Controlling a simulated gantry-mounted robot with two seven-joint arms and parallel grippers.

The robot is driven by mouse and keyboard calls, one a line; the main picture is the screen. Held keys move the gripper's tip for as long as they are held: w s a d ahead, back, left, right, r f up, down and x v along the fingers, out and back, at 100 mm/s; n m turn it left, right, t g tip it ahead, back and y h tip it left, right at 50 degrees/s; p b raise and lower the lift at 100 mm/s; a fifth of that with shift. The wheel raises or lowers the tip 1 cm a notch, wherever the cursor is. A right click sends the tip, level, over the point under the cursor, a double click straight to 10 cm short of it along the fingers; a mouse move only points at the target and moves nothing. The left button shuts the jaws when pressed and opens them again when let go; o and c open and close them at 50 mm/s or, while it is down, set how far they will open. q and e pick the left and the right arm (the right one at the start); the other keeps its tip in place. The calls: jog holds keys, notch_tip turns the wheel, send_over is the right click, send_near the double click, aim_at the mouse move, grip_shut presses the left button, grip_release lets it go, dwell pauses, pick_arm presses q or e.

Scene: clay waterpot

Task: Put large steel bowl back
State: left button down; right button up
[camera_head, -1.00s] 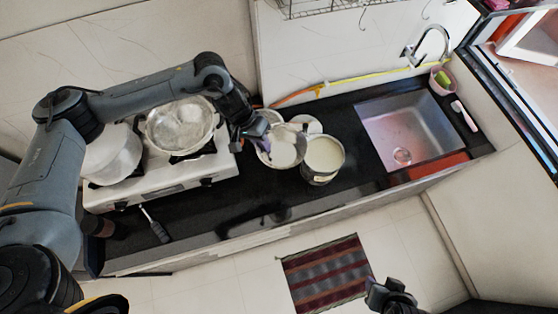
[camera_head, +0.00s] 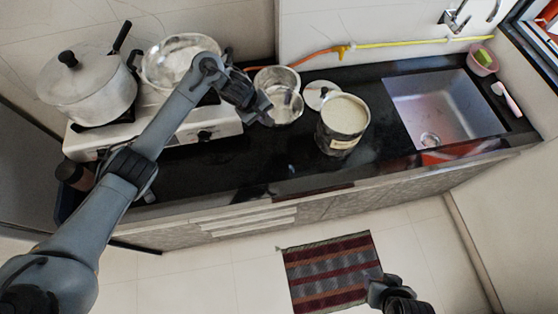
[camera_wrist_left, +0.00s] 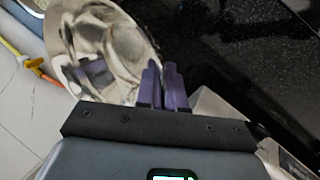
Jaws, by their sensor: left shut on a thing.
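A shiny steel bowl (camera_head: 288,79) is on the black counter between the stove and a milk-filled pot; I cannot tell whether its base touches the counter. My left gripper (camera_head: 266,115) is at its front left rim. In the left wrist view the purple fingers (camera_wrist_left: 163,88) are close together at the rim of the bowl (camera_wrist_left: 95,40), shut on it. The exact contact is partly hidden. Another wide steel bowl (camera_head: 168,52) sits on the stove, partly behind my left arm. My right gripper (camera_head: 385,290) is low in front, over the floor, away from the bowls; its jaws are unclear.
A lidded pot (camera_head: 90,88) stands on the stove (camera_head: 218,122) at left. The pale-filled pot (camera_head: 343,118) is close right of the gripped bowl, with a round lid (camera_head: 320,92) behind. The sink (camera_head: 440,105) is further right. The front counter strip is clear.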

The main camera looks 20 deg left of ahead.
pick_arm(q)
jog(key=b, duration=0.4)
send_over(275, 155)
notch_tip(275, 155, down, 8)
jog(key=r, duration=0.1)
jog(key=f, duration=0.1)
jog(key=f+b, duration=0.1)
jog(key=f, duration=0.1)
jog(key=s+f, duration=0.1)
jog(key=f, duration=0.1)
jog(key=shift+s+a+f, duration=0.1)
jog(key=shift+a+f, duration=0.1)
jog(key=shift+a, duration=0.2)
jog(key=shift+f+b, duration=1.4)
jog(key=shift+f, duration=1.35)
pick_arm(e)
notch_tip(275, 155, down, 9)
pick_arm(q)
jog(key=shift+f, duration=0.1)
pick_arm(e)
jog(key=shift+w+a, duration=0.1)
pick_arm(q)
jog(key=c, duration=1.3)
grip_release()
jog(key=shift+o, duration=0.2)
